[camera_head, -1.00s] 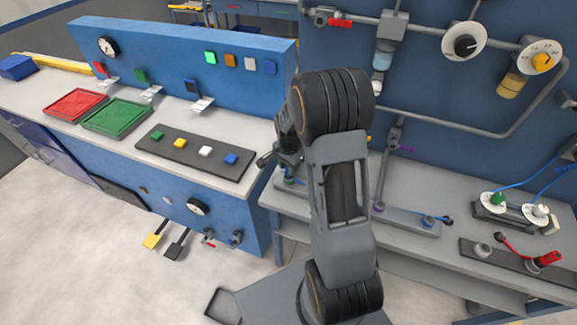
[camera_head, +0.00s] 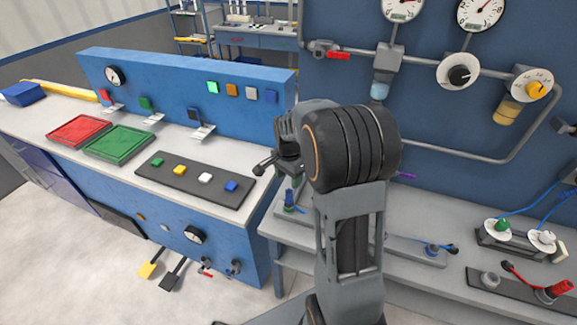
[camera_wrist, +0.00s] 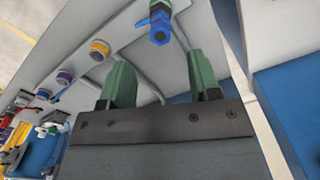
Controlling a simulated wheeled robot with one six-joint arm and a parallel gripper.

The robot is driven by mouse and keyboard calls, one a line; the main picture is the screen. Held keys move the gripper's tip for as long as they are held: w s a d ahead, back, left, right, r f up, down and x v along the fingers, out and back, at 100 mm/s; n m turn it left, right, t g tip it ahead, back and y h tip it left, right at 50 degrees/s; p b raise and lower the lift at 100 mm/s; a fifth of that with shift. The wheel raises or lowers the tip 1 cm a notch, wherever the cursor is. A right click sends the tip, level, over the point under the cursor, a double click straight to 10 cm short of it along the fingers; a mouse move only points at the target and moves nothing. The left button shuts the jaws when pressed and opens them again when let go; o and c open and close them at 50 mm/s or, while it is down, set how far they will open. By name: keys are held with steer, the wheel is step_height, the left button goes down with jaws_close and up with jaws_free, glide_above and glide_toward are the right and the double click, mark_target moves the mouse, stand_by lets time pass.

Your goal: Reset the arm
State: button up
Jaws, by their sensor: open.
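My gripper is open and empty in the wrist view (camera_wrist: 160,85), with its two green fingers apart. In the head view my arm stands in the middle, over the grey pipe bench. The gripper end (camera_head: 268,165) points left beside the arm's upper joint, and its fingers are partly hidden there. A blue fitting (camera_wrist: 160,25) on the bench shows beyond the fingers in the wrist view, apart from them. It looks like the blue piece standing at the bench's left end in the head view (camera_head: 289,198).
The blue console (camera_head: 180,95) with red (camera_head: 80,130) and green (camera_head: 118,142) trays and a button strip (camera_head: 195,178) stands at left. Pipes with gauges (camera_head: 482,12) line the back wall. Dials with blue cables (camera_head: 502,226) and a red-handled part (camera_head: 560,288) are on the bench at right.

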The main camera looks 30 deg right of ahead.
steer(key=shift+r, duration=2.7)
steer(key=s+a+r+n+t, duration=0.2)
steer(key=s+a+n, duration=0.2)
steer(key=s+n, duration=0.3)
steer(key=s+a+r+n+t, duration=0.2)
steer(key=s+a+n, duration=0.3)
steer(key=s, duration=0.4)
steer(key=shift+a+r+n, duration=0.25)
steer(key=shift+r+n, duration=0.05)
steer(key=shift+n, duration=0.6)
steer(key=shift+c, duration=0.3)
